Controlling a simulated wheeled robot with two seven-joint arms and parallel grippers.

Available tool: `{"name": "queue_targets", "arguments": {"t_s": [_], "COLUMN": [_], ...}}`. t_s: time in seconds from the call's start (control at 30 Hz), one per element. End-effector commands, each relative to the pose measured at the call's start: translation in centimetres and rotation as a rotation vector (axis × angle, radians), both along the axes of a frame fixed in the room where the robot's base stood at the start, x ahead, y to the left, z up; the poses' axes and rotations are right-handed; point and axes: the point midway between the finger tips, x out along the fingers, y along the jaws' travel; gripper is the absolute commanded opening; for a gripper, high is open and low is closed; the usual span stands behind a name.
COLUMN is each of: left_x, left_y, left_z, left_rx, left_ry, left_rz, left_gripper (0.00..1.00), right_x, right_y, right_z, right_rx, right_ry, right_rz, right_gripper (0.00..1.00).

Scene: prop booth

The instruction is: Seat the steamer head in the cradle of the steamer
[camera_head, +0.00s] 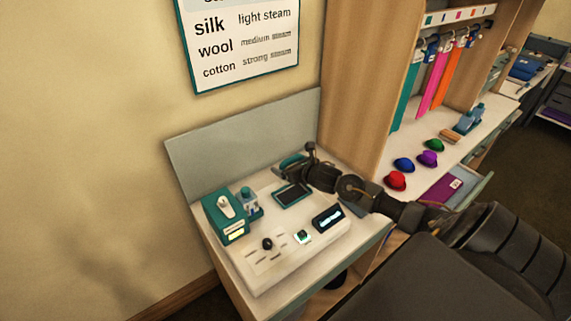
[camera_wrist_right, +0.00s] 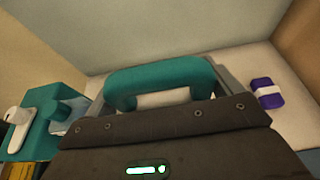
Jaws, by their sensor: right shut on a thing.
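My right gripper (camera_head: 308,160) is over the back right of the white worktop and shut on a teal arched handle (camera_head: 292,161). In the right wrist view the handle (camera_wrist_right: 160,78) lies between the two grey fingers (camera_wrist_right: 160,92); what is under it is mostly hidden. I cannot tell for sure that it is the steamer head. A teal box (camera_head: 228,222), seemingly the steamer, stands at the left of the worktop with a white nozzle-like part (camera_head: 227,206) on top. Which part is the cradle is unclear. My left gripper is not in view.
A dark teal-edged pad (camera_head: 291,194) lies before the gripper. A small teal bottle (camera_head: 250,204) stands beside the box. A white console (camera_head: 280,262) with a black knob and a display fills the front. A purple banded item (camera_wrist_right: 268,92) lies right of the handle.

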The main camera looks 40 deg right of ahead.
Motion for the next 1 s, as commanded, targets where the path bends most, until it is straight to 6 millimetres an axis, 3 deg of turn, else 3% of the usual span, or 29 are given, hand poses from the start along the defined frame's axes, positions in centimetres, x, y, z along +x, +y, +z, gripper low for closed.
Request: {"name": "queue_targets", "arguments": {"t_s": [0.17, 0.47, 0.7, 1.0], "left_x": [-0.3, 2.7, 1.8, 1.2], "left_y": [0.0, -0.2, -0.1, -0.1], "left_z": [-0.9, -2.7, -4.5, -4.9], "left_rx": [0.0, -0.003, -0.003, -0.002], "left_ry": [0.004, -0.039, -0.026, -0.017], "left_rz": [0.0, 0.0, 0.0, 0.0], "left_gripper": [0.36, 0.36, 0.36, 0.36], "right_x": [0.1, 0.2, 0.3, 0.3], "right_y": [0.0, 0.2, 0.2, 0.2], "right_z": [-1.0, -3.9, -5.9, -6.2], "right_rx": [0.002, 0.001, 0.0, 0.001], "right_ry": [-0.002, -0.003, -0.003, -0.004], "right_rz": [-0.001, 0.001, 0.002, 0.002], "right_gripper": [0.54, 0.54, 0.54, 0.54]}}
